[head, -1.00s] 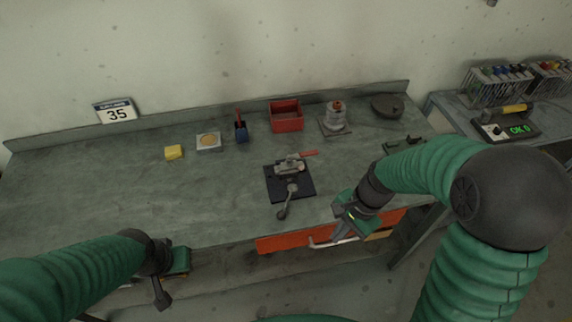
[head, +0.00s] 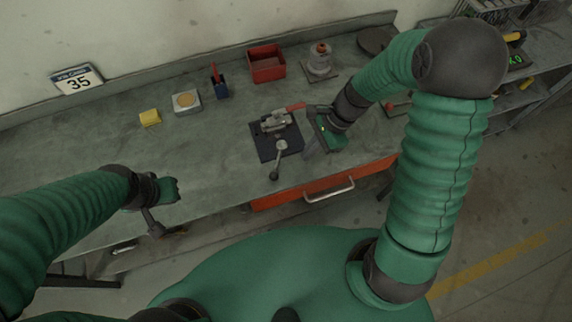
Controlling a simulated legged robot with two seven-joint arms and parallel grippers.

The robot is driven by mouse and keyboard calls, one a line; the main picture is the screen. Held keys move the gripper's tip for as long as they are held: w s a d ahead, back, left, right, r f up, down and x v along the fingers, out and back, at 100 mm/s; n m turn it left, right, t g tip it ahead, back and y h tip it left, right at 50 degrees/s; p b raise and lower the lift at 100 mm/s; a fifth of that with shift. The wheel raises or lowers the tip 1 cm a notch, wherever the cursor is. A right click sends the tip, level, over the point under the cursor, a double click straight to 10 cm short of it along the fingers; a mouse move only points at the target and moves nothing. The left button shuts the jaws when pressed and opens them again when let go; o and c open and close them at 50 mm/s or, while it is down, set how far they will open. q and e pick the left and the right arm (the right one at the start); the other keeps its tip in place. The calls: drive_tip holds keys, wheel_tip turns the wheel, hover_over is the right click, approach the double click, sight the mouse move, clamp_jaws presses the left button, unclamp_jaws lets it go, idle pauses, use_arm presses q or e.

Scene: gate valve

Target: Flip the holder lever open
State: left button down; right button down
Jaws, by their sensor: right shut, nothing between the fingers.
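The holder sits on a dark square base plate (head: 263,147) on the bench in the head view. A grey metal clamp body (head: 276,121) is on top, with a red handle (head: 296,107) pointing right. A grey lever (head: 277,160) with a round joint angles toward the bench's front edge. My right gripper (head: 308,147) is shut and empty, just right of the base plate and below the red handle. I cannot tell whether it touches the holder. My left gripper (head: 153,224) hangs near the front edge at left, far from the holder; its jaws are unclear.
Behind the holder stand a yellow block (head: 150,118), a grey block with a tan disc (head: 187,102), a blue holder (head: 220,88), a red bin (head: 267,66) and a grey flanged part (head: 320,62). An orange drawer (head: 290,196) is below. The left bench surface is clear.

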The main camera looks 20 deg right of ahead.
sight(278, 160)
drive_tip(key=x, duration=0.5)
drive_tip(key=shift+s+a+f, duration=0.2)
drive_tip(key=shift+s+f, duration=0.15)
drive_tip(key=shift+a+r+p, duration=0.15)
drive_tip(key=shift+a+p, duration=0.1)
drive_tip(key=shift+a, duration=0.8)
drive_tip(key=shift+a+r+p, duration=0.2)
drive_tip(key=shift+a+p, duration=0.05)
drive_tip(key=shift+a, duration=0.8)
